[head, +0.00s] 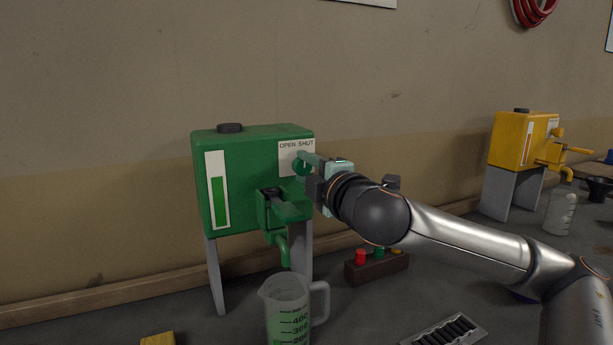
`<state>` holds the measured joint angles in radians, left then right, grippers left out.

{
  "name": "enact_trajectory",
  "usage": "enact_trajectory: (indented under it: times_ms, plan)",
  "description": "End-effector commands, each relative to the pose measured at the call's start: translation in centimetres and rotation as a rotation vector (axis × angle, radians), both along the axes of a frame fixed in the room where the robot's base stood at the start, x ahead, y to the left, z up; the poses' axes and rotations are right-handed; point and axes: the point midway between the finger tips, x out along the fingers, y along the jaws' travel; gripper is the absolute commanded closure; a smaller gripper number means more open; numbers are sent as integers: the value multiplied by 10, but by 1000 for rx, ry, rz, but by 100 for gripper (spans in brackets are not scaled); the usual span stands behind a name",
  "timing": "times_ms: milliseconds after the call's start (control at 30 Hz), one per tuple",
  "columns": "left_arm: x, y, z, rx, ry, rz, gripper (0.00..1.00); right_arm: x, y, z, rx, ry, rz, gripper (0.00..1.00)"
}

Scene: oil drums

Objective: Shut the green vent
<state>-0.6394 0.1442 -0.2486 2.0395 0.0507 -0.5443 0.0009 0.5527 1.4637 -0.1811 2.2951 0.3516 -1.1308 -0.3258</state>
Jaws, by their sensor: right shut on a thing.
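The green drum (255,145) stands on grey legs against the wall at the centre left. Its green vent (302,166) is a small round knob with a lever, on a white plate (288,150) marked OPEN and SHUT. The lever points right, under the SHUT side. My right gripper (317,182) is at the lever's right end and is shut on it; the fingertips are partly hidden. Below is the drum's green tap (279,215). My left gripper is not in view.
A measuring jug (287,312) with green liquid stands under the tap. A dark block with red, green and yellow caps (376,268) sits to its right. A floor grate (444,332) lies in front. A yellow drum (512,140) and a clear jug (560,212) stand at right.

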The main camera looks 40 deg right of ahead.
Motion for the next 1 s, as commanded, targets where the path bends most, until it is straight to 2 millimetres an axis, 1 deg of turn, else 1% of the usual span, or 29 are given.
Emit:
enact_trajectory:
  times_ms: [33,200,600,800,1000]
  plan:
    - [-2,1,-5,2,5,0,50,0,0,-2,47,-15,1,100]
    - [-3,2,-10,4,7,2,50,0,0,-1,200,-64,1,100]
    - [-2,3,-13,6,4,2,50,0,0,0,524,-166,1,100]
    - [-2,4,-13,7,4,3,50,0,0,0,631,-200,1,100]
    - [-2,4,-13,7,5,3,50,0,0,0,692,-220,0,100]
